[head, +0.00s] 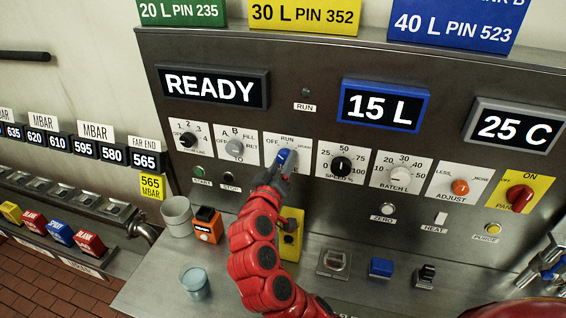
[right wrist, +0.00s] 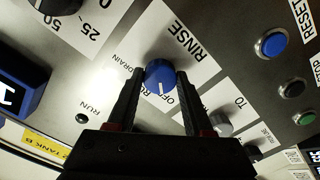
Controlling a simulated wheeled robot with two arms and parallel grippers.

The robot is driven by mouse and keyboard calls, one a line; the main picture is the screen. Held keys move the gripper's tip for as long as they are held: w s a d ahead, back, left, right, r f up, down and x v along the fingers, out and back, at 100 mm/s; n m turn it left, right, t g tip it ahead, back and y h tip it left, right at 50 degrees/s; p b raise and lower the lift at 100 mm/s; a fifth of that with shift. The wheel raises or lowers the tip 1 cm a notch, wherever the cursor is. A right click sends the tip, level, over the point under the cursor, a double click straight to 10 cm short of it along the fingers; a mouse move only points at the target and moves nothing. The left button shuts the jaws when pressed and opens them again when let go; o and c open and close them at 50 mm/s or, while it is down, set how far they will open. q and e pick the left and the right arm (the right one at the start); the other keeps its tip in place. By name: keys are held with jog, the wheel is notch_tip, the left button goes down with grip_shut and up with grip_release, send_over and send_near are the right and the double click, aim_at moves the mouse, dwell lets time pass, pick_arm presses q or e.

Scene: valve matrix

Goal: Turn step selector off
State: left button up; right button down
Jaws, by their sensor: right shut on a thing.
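The step selector is a blue knob (head: 286,157) on a white plate marked OFF, RUN and DRAIN, in the middle of the panel. In the right wrist view the knob (right wrist: 160,73) sits between my fingertips, and its white line points down in the picture, towards the OFF lettering. RINSE and DRAIN show beside it; part of the plate is hidden by my fingers. My right gripper (head: 276,175) reaches up from below and is shut on the knob; it also shows in the right wrist view (right wrist: 160,82). My left gripper is not in view.
A grey tank knob (head: 236,148) is close on the left and a black speed knob (head: 341,164) on the right. Below, a grey cup (head: 177,215), an orange box (head: 209,229) and a yellow block (head: 290,240) stand on the ledge near my arm.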

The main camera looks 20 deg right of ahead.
jog(key=shift+c, duration=1.5)
grip_release()
jog(key=b+v, duration=0.4)
jog(key=v, duration=1.3)
jog(key=shift+a, duration=0.2)
jog(key=shift+s, duration=0.15)
